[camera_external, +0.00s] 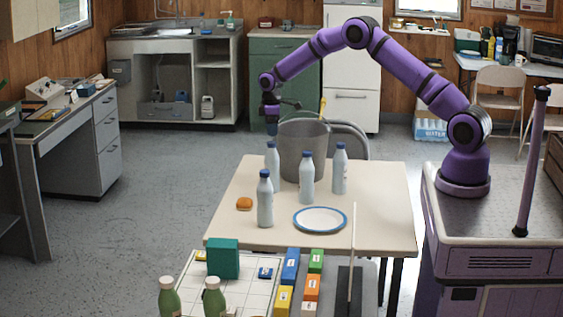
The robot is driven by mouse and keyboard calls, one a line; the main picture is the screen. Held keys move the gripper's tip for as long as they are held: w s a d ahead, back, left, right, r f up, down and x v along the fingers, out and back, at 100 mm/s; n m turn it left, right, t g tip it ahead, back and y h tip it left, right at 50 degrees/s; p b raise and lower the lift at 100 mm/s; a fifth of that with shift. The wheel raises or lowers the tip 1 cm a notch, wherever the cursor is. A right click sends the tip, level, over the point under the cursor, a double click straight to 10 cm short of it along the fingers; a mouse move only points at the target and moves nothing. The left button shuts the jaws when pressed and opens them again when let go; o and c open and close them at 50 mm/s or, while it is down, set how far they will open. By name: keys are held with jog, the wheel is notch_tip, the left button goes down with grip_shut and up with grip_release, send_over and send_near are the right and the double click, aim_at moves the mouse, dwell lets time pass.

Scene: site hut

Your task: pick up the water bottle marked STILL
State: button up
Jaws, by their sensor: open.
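Several white bottles with dark blue caps stand upright on the cream table. One is at the back left (272,163), one at the front left (265,205), one in the middle (307,181) and one at the right (340,173). Their markings are too small to read, so I cannot tell which is marked STILL. My gripper (271,126) points down, open and empty, above the back-left bottle and apart from it. The fingers are small and dark here.
A grey bucket (303,150) stands close behind the bottles. A blue-rimmed plate (320,219) and an orange bun (244,204) lie on the table (385,205). In front, another surface holds green bottles (214,300), a teal box (223,259) and coloured blocks (290,266).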

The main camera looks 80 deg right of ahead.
aim_at(272, 142)
jog(key=f, duration=0.7)
jog(key=shift+d+f, duration=0.1)
jog(key=shift+d, duration=0.2)
grip_shut()
